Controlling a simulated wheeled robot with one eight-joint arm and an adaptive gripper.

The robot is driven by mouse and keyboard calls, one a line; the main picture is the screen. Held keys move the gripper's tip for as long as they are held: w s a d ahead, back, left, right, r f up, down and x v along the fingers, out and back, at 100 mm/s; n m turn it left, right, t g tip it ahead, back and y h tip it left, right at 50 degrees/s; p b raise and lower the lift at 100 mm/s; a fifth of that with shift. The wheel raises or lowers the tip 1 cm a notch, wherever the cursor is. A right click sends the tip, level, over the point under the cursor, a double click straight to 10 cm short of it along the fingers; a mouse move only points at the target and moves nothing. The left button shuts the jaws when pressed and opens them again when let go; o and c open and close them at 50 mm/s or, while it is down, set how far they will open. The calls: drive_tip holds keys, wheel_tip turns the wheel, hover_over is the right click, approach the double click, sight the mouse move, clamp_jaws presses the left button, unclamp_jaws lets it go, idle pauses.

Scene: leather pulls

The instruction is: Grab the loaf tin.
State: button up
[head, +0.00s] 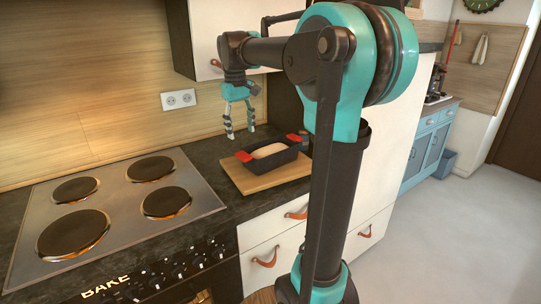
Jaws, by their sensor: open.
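The loaf tin (271,165) is a dark rectangular tin with red end grips and a pale, loaf-like filling. It sits upright on a wooden board (262,183) on the dark counter, right of the hob. My gripper (241,136) hangs with its fingers pointing down, behind and left of the tin in the picture. Its fingers are apart and empty, and no contact with the tin shows.
A hob (115,210) with several round plates lies left of the board. White drawers (270,255) with leather pulls are below. A wall cabinet (225,35) hangs above. Open floor lies to the right.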

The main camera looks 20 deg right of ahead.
sight(243, 154)
drive_tip(key=f, duration=1.2)
drive_tip(key=shift+d, duration=0.25)
drive_tip(key=shift+r, duration=0.1)
clamp_jaws()
